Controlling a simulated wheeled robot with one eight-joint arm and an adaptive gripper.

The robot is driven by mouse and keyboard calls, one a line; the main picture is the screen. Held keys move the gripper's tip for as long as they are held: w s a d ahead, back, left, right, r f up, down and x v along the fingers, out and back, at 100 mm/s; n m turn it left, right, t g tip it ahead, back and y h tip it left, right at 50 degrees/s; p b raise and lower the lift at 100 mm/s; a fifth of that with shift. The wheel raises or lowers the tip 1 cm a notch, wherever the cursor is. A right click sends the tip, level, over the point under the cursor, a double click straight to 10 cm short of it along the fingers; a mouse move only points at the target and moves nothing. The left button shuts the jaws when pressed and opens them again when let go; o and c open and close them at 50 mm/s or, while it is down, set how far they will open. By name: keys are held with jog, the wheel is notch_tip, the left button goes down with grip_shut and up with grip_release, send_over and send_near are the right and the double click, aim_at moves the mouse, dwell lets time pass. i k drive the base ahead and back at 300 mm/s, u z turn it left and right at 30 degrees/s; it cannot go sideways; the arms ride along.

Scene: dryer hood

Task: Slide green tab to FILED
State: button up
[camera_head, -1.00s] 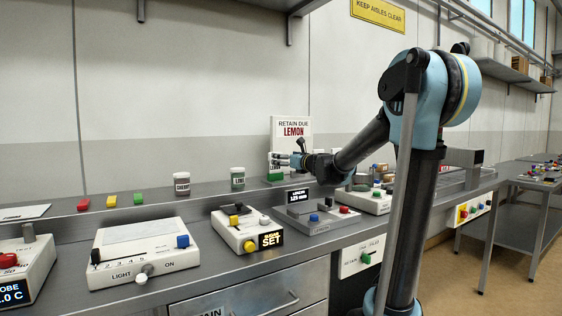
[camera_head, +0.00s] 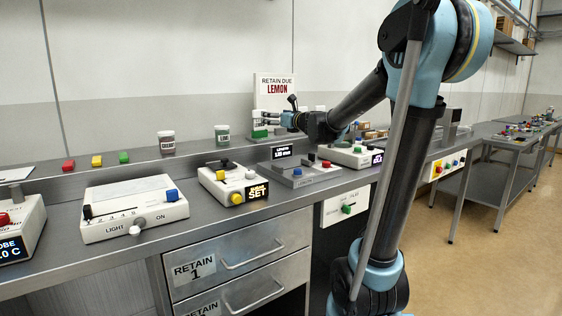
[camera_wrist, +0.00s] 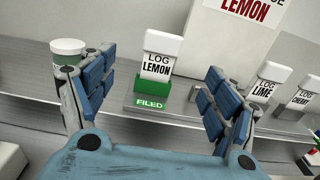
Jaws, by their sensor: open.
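In the wrist view a green block (camera_wrist: 152,88) carries a white card reading LOG LEMON (camera_wrist: 160,56). A green FILED label (camera_wrist: 150,103) is on the grey ledge edge just in front of it. My gripper (camera_wrist: 160,64) is open and empty, its blue-padded fingers to either side of the card in the picture; contact with it is not evident. In the head view my gripper (camera_head: 272,118) is by the green block (camera_head: 259,134) on the raised shelf. A green knob (camera_head: 347,209) also sits on a white panel (camera_head: 345,202) under the bench edge, its lettering too small to read surely.
A RETAIN DUE LEMON sign (camera_head: 275,88) stands behind the block. LOG LIME (camera_wrist: 262,91) and LOG CHERRY (camera_wrist: 301,98) cards stand to the right. A lidded jar (camera_wrist: 68,52) is close to the left finger. Several bench devices, including a SET box (camera_head: 233,184), lie in front.

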aim_at(347, 209)
jog(key=k, duration=0.9)
jog(key=u, duration=0.05)
